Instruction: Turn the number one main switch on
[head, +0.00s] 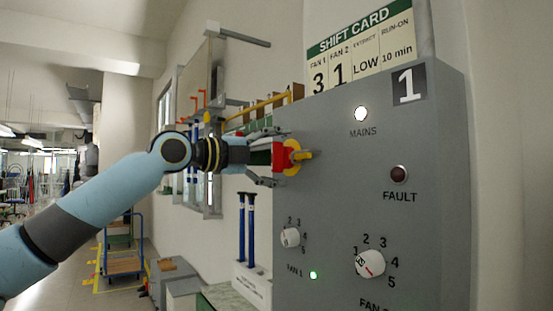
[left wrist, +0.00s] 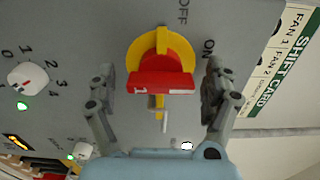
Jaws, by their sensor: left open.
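The grey panel marked 1 (head: 340,205) carries the main switch, a red handle (head: 279,156) on a yellow base. In the left wrist view the red handle (left wrist: 160,86) lies crosswise over the yellow plate (left wrist: 161,48), with OFF and ON lettered near it. I cannot tell surely which mark the handle points to. My left gripper (head: 274,158) is at the switch; in the left wrist view its open fingers (left wrist: 160,78) stand on either side of the handle, with gaps showing. The MAINS lamp (head: 361,114) looks white and bright. My right gripper is not in view.
The panel also has a dark FAULT lamp (head: 399,174), a FAN 1 knob (head: 290,237), a second fan knob (head: 370,262) and a lit green lamp (head: 313,275). A shift card (head: 360,50) is above. Blue-handled tools (head: 246,230) stand left of the panel.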

